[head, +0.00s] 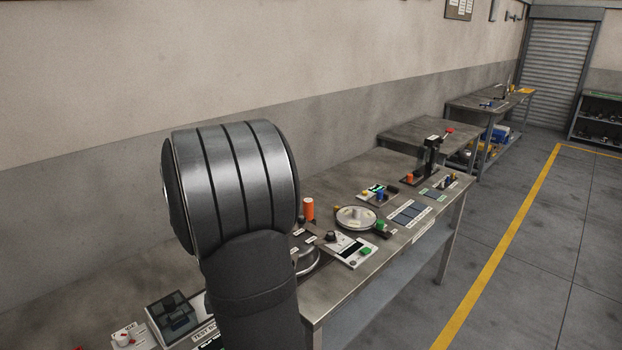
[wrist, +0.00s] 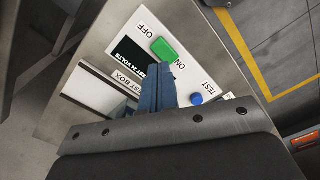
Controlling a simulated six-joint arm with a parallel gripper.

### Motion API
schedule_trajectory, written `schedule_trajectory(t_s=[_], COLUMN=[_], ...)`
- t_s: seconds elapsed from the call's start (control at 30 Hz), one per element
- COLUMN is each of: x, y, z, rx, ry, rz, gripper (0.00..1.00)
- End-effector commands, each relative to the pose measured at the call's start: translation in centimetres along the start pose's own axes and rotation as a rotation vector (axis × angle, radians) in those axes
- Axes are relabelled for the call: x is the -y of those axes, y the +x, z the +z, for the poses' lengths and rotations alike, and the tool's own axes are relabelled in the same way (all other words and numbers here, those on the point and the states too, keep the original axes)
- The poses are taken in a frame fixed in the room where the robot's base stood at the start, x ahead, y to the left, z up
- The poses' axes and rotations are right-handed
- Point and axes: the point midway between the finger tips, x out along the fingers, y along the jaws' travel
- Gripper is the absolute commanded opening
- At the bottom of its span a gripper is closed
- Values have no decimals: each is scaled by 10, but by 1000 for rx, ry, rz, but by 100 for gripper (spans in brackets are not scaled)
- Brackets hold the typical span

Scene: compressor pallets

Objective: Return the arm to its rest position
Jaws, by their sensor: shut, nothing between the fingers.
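My gripper (wrist: 160,72) shows in the wrist view as two blue fingers closed together, with nothing between them. They point at a white test box (wrist: 130,30) with a green ON/OFF switch (wrist: 163,50), a dark display (wrist: 130,55) and a blue TEST button (wrist: 196,99). The fingertips overlap the lower edge of the green switch in the picture; I cannot tell whether they touch it. In the head view, my arm's large grey joint fills the left middle and the gripper is hidden. The test box (head: 200,333) is partly visible left of the arm.
The metal workbench (head: 335,290) carries a round plate (head: 356,217), an orange cylinder (head: 308,209), a white panel (head: 350,249) and a black upright press (head: 432,158). A white box with a red knob (head: 126,337) is at lower left. Floor with a yellow line lies right.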

Motion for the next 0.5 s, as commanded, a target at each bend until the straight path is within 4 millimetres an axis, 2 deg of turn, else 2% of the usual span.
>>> schedule_trajectory(t_s=[0.13, 0.5], x=[-1, 9], y=[-31, -97], z=[0, -33], rx=[-1, 82], ry=[0, -271], rz=[5, 27], gripper=[0, 0])
